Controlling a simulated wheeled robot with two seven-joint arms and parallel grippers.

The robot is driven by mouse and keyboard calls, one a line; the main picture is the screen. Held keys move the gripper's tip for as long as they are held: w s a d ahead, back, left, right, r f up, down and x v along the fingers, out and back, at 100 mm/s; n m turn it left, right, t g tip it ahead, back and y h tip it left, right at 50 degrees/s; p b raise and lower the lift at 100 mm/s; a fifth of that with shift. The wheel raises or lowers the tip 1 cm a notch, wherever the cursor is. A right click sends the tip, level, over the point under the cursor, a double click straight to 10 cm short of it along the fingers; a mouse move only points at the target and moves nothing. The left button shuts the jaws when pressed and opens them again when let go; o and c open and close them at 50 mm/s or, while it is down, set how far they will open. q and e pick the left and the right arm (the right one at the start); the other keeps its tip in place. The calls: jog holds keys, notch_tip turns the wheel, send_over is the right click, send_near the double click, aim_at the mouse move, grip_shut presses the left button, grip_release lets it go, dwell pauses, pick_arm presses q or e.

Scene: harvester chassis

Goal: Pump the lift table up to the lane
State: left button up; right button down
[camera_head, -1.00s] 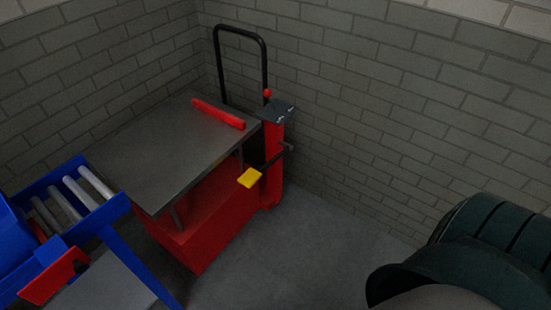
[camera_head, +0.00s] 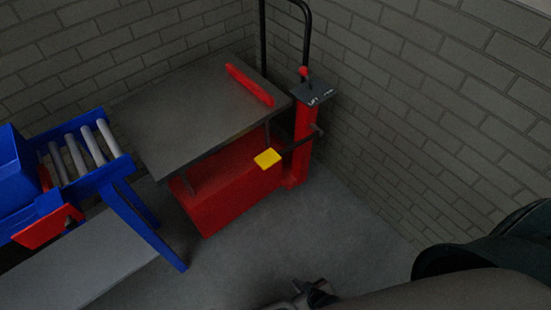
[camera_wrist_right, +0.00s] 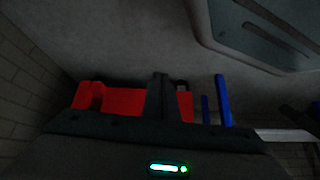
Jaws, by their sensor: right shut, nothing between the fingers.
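The lift table has a flat grey top (camera_head: 190,115) and a red base (camera_head: 235,195). A red bar (camera_head: 250,85) lies along the top's far right edge. A yellow foot pedal (camera_head: 267,158) juts out on a dark arm from the red post (camera_head: 302,145). The post carries a dark plate marked LIFT (camera_head: 312,94) and a red-knobbed lever (camera_head: 304,71). The blue lane (camera_head: 118,170) with grey rollers (camera_head: 75,155) stands left of the table. My right gripper (camera_head: 312,293) is low at the bottom edge, shut and empty, apart from the pedal; its fingers show in the wrist view (camera_wrist_right: 158,97).
A blue box (camera_head: 15,165) sits on the lane's left part, with a red plate (camera_head: 48,226) on its near side. Brick walls (camera_head: 430,120) close in behind and to the right. The grey floor (camera_head: 260,240) before the table is clear. A black handle frame (camera_head: 309,25) stands behind the post.

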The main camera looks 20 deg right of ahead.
jog(key=shift+a, duration=0.1)
